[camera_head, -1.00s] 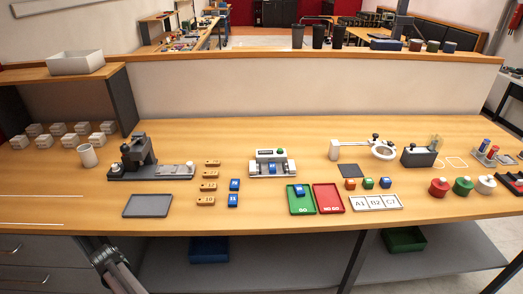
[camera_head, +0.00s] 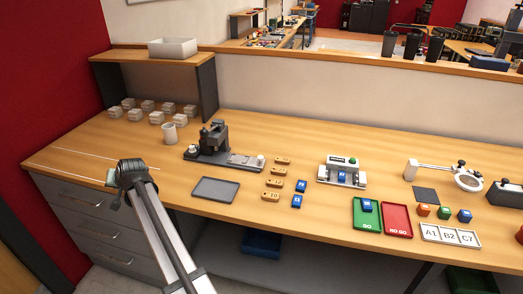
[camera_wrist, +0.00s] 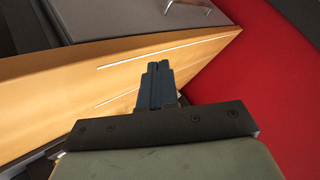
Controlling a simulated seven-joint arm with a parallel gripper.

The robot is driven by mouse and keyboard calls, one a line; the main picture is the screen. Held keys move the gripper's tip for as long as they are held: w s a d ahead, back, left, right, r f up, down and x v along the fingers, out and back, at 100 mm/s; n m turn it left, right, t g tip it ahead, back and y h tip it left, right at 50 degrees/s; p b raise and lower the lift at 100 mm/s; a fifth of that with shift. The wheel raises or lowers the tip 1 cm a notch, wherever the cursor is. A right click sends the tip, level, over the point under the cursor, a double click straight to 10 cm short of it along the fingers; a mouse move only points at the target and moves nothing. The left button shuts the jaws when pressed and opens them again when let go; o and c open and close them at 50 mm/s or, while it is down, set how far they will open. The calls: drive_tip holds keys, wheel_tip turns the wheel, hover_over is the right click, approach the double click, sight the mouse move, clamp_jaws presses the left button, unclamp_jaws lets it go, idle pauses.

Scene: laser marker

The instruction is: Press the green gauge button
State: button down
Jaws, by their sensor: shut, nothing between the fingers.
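The gauge (camera_head: 336,172) is a light grey device with a dark display, standing on the bench right of the middle in the head view. Its green button (camera_head: 353,161) is on top, at the right of the display. A blue block (camera_head: 341,177) sits at the front of the gauge. My gripper (camera_wrist: 158,66) shows in the wrist view with its dark fingers together and nothing between them, over the bench's left end. In the head view my arm reaches up at the left, far from the gauge; the fingertips are hard to make out there.
A press-like fixture (camera_head: 213,140), a grey tray (camera_head: 216,196) and several tan blocks (camera_head: 282,160) lie between my arm and the gauge. Green (camera_head: 360,226) and red (camera_head: 398,232) trays lie in front of the gauge. The bench's left front is mostly clear.

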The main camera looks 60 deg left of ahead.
drive_tip(key=w+d+r+m+t+h, duration=0.1)
drive_tip(key=w+r+t, duration=0.15)
drive_tip(key=w, duration=1.15)
drive_tip(key=w+d+r+m+t, duration=0.1)
drive_tip(key=w+d+t, duration=0.15)
drive_tip(key=w, duration=1.15)
drive_tip(key=w+r+m+t+h, duration=0.1)
drive_tip(key=w+t, duration=0.2)
drive_tip(key=w, duration=1.2)
wheel_tip(320, 180, up, 7)
drive_tip(key=m+t+h, duration=0.3)
drive_tip(key=t+h, duration=0.2)
drive_tip(key=h, duration=0.2)
hover_over(351, 160)
drive_tip(key=shift+a+f, duration=0.1)
drive_tip(key=shift+f, duration=0.1)
drive_tip(key=shift+f, duration=4.4)
